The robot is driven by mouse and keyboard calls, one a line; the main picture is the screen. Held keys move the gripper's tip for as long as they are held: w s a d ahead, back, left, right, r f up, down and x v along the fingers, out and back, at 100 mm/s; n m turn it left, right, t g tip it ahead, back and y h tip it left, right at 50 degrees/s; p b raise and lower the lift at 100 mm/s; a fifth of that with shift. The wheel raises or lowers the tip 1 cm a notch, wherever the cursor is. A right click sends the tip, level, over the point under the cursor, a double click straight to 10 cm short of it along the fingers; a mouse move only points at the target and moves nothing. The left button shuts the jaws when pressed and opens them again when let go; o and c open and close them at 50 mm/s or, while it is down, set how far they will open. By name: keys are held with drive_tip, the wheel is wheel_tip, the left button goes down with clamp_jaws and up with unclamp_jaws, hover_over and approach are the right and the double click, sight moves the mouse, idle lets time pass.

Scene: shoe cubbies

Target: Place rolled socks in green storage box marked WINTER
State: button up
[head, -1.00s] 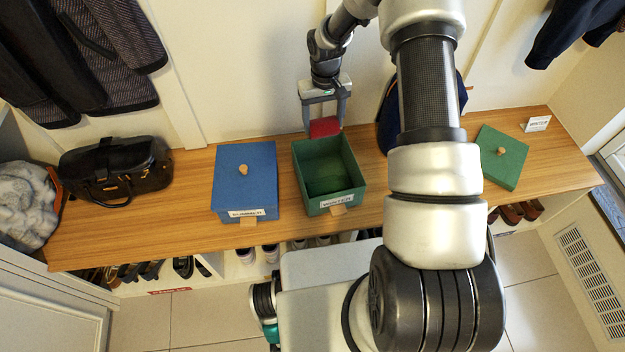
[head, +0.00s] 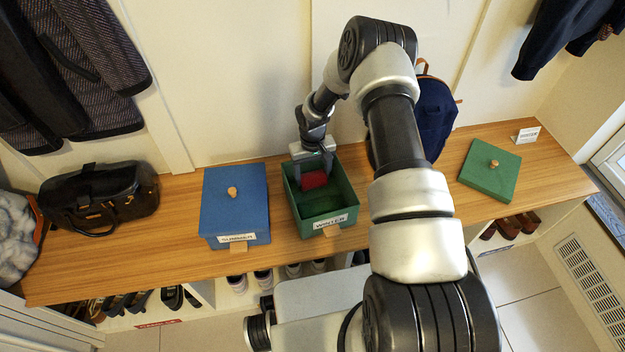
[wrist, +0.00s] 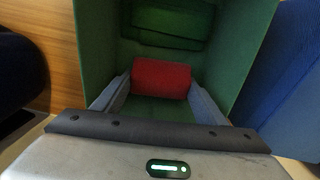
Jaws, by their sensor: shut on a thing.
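The green box (head: 338,221) marked WINTER stands open on the wooden bench top. Red rolled socks (head: 314,180) are between the fingers of my gripper (head: 313,178), inside the box opening near its back wall. In the wrist view the red roll (wrist: 161,79) sits between the two grey fingers of my gripper (wrist: 160,88), with the green box walls (wrist: 98,45) around it. My gripper is shut on the roll. Whether the roll touches the box floor, I cannot tell.
A closed blue box (head: 233,200) labelled SUMMER stands just left of the green box. A green lid (head: 490,170) with a knob lies at the right by a small white sign (head: 527,134). A black bag (head: 100,199) and a navy backpack (head: 433,115) also stand on the bench (head: 400,170).

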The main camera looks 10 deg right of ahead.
drive_tip(key=shift+f, duration=0.9)
drive_tip(key=shift+f, duration=0.1)
drive_tip(key=shift+f+b, duration=0.2)
drive_tip(key=shift+b, duration=0.15)
drive_tip(key=o, duration=1)
drive_tip(key=shift+r, duration=0.15)
drive_tip(key=shift+o, duration=0.2)
